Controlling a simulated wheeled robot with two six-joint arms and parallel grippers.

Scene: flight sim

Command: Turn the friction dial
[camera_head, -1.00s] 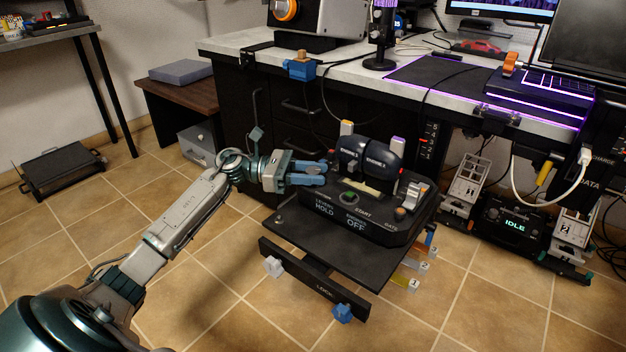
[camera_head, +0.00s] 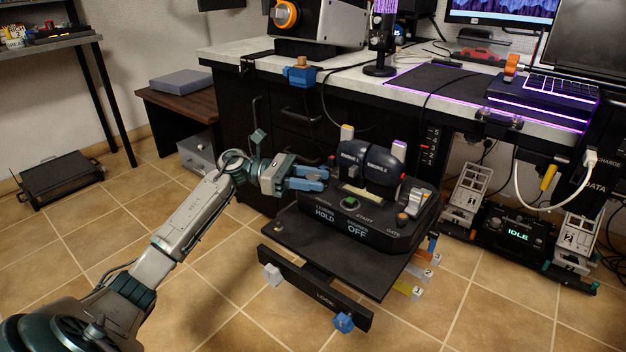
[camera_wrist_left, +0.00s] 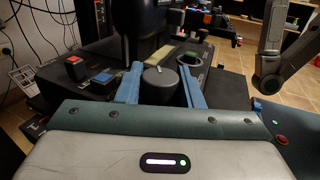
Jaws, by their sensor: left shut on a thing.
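The friction dial (camera_wrist_left: 160,84) is a dark round knob with a pale pointer line, seen in the left wrist view. It stands between the two blue fingers of my left gripper (camera_wrist_left: 160,92), which is shut on it. In the head view my left gripper (camera_head: 308,179) reaches in from the left to the left side of the black throttle console (camera_head: 378,240). The dial is hidden behind the fingers there. My right gripper is not in view.
Engine levers (camera_head: 364,163) stand behind the green-topped start button (camera_head: 350,203) on the console. The console rests on a black tray (camera_head: 310,246) in front of the desk (camera_head: 350,76). Tiled floor (camera_head: 225,285) is clear in front.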

